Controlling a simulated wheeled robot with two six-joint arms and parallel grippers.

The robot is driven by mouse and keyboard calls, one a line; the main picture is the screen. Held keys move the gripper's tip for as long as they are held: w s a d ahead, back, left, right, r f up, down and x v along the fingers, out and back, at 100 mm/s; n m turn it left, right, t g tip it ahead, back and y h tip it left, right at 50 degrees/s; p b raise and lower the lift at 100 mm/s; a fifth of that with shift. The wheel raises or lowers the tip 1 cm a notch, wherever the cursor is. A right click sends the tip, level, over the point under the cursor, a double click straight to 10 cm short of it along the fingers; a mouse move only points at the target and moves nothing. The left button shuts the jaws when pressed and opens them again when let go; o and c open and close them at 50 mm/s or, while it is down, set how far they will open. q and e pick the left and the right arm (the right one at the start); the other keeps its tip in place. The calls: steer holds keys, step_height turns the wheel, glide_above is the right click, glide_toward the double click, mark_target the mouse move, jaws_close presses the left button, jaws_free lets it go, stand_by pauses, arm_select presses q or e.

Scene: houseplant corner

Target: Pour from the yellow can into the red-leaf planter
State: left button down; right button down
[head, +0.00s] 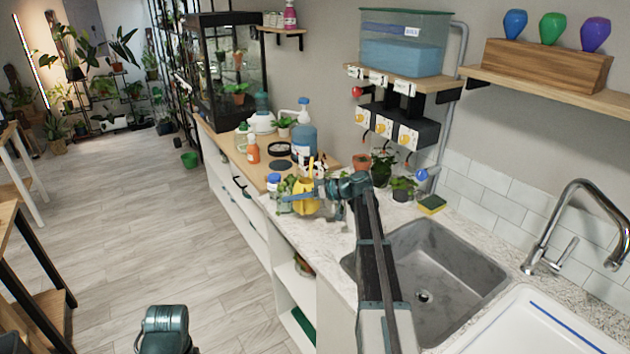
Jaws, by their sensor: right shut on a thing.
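The yellow can (306,202) is at the near end of the counter, in front of the bottles, partly hidden by my right gripper. My right gripper (322,190) is shut on it; the fingers are small and partly covered. I cannot tell whether the can is tilted or touching the counter. Green leaves (287,186) show just left of the can. I cannot make out red leaves, so I cannot tell which planter is the red-leaf one. Only a teal piece of my left arm shows at the bottom; its fingers are not in view.
A blue jug (304,137) and an orange bottle (252,148) stand behind the can. A terracotta pot (362,162) and a dark potted plant (402,188) stand to its right, below dispensers (398,128). The sink (430,268) and sponge (432,204) are nearer right. The left floor is open.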

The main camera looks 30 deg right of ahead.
steer(key=shift+s+a+r+p, duration=0.6)
steer(key=shift+s+r+p, duration=0.15)
steer(key=shift+s, duration=0.05)
steer(key=shift+s+a+r+p, duration=0.6)
steer(key=shift+s+r+p, duration=0.1)
steer(key=shift+s+r, duration=0.1)
